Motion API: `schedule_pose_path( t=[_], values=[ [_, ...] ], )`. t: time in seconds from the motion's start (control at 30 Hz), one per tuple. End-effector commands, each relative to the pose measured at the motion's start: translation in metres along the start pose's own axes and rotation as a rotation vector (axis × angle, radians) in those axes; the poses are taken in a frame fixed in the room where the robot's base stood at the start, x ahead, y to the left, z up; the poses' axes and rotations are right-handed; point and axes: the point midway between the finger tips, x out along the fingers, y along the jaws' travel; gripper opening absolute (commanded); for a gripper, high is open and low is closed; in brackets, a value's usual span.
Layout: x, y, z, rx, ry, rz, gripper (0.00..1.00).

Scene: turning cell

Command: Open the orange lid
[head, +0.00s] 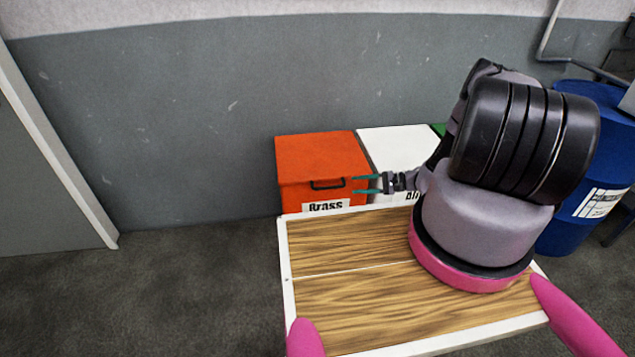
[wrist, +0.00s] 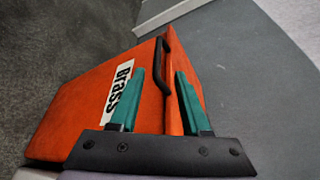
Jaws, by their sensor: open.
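The orange bin labelled "Brass" (head: 293,194) stands against the wall in the head view, and its orange lid (head: 318,152) is shut on top. A black handle (head: 328,184) sits on the lid's front edge; in the wrist view the handle (wrist: 162,66) lies beyond the fingertips. My gripper (head: 355,184) has teal fingers and is open and empty, just right of the handle in the head view. In the wrist view my gripper (wrist: 160,75) points towards the handle, with the fingers apart. I cannot tell whether a finger touches the bin.
A bin with a white lid (head: 395,148) stands right beside the orange one, with a green one (head: 438,129) partly hidden behind my arm. A wood-topped surface with a white rim (head: 285,262) lies in front. A blue drum (head: 575,228) stands at right. The floor at left is clear.

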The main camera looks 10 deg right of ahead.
Motion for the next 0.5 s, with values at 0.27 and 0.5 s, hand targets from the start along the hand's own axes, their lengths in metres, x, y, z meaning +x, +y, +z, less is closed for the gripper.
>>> schedule_pose_path(
  t=[0.27,0.5],
  values=[
    [0.025,0.008,-0.001,0.005,0.003,-0.012,0.47],
    [0.071,0.007,-0.001,0.005,0.003,-0.012,0.47]
  ],
)
